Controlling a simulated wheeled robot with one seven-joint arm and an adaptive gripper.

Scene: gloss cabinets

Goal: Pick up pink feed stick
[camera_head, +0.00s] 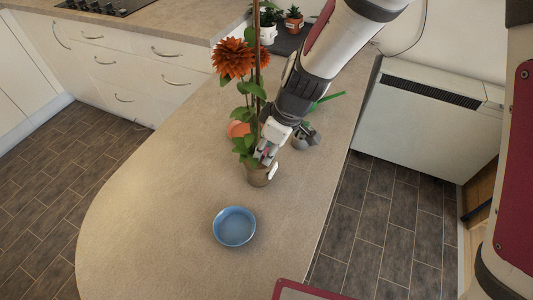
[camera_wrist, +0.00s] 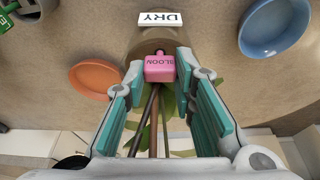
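The pink feed stick (camera_wrist: 159,69) has a block-shaped head with lettering and sits at the potted plant, between my fingers in the wrist view. Brown stems and green leaves run below it. My gripper (camera_wrist: 157,88) is open, with teal-padded fingers on either side of the pink head and visible gaps to both. In the head view my gripper (camera_head: 268,153) is at the pot (camera_head: 259,179), low beside the stems. The plant carries orange flowers (camera_head: 233,58). The gripper and leaves mostly hide the stick in the head view.
A white tag reading DRY (camera_wrist: 160,19) is at the pot's edge. A blue bowl (camera_head: 234,227) stands in front, and an orange dish (camera_head: 238,129) is behind the plant. A grey container (camera_head: 303,138) is close right of my gripper. The counter's front left is clear.

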